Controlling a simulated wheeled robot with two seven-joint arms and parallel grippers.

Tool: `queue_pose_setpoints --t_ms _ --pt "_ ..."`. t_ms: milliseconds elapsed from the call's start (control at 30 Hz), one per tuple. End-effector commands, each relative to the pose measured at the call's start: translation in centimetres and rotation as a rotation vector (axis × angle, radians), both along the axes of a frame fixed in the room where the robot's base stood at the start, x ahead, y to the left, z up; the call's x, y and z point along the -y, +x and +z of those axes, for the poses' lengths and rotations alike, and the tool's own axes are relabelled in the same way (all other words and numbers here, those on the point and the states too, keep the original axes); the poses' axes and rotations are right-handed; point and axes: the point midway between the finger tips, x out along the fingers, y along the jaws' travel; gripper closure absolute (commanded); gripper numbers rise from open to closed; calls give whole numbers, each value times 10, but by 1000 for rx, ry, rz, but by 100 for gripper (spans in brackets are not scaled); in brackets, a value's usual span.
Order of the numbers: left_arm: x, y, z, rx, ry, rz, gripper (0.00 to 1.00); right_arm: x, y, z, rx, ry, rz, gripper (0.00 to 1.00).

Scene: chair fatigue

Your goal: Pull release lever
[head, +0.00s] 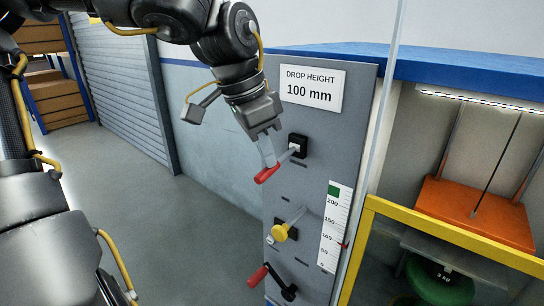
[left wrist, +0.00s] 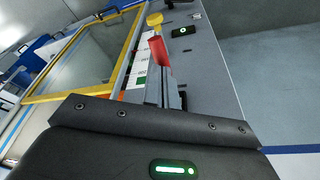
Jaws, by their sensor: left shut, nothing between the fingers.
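The release lever has a red grip (head: 267,174) on a grey arm that comes out of a black mount (head: 298,146) on the grey panel. My left gripper (head: 266,152) is shut with nothing between its fingers, its tips right at the red grip. I cannot tell whether they touch it. In the left wrist view the fingers (left wrist: 166,90) point at the red grip (left wrist: 159,52), which stands just beyond the tips. My right gripper is not in view.
Below on the panel (head: 345,100) are a yellow knob (head: 281,233), a red-handled crank (head: 258,277) and a height scale (head: 334,225). A yellow-framed clear guard (head: 450,241) stands at right, before an orange block (head: 478,212). The floor at left is clear.

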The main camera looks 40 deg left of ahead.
Motion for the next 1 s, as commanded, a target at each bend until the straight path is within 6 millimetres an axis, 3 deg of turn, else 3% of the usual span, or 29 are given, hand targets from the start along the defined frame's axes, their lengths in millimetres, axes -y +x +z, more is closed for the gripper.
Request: queue_pose_setpoints --t_ms 700,1000 --pt "0 -16 77 3 0 2 100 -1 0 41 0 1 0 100" --pt "0 -20 89 1 0 0 100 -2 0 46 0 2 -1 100"
